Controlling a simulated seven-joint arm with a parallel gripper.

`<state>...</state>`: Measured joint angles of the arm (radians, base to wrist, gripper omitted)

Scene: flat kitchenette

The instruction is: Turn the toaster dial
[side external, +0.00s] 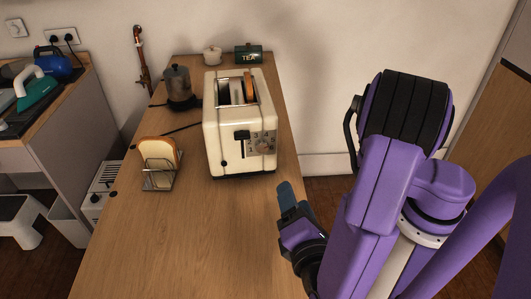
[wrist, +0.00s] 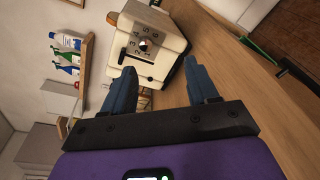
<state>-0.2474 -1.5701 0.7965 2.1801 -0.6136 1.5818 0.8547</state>
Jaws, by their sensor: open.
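The cream toaster (side external: 222,143) stands on the wooden counter, with a slice of bread showing in its slot. Its dial (side external: 263,144) is on the front panel, right of the dark lever (side external: 241,138). In the wrist view the dial (wrist: 143,45) is a dark knob ringed by numbers on a grey plate. My gripper (side external: 287,193) is open, in front of the toaster and to its right, apart from it. In the wrist view its two blue fingers (wrist: 159,68) are spread with nothing between them, and the dial appears beyond their tips. The dial's exact setting is too small to tell.
A rack with bread (side external: 160,161) stands left of the toaster. A moka pot (side external: 178,84), a white pot (side external: 212,56) and a green tea tin (side external: 248,54) are behind. The counter (side external: 190,235) in front of the toaster is clear.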

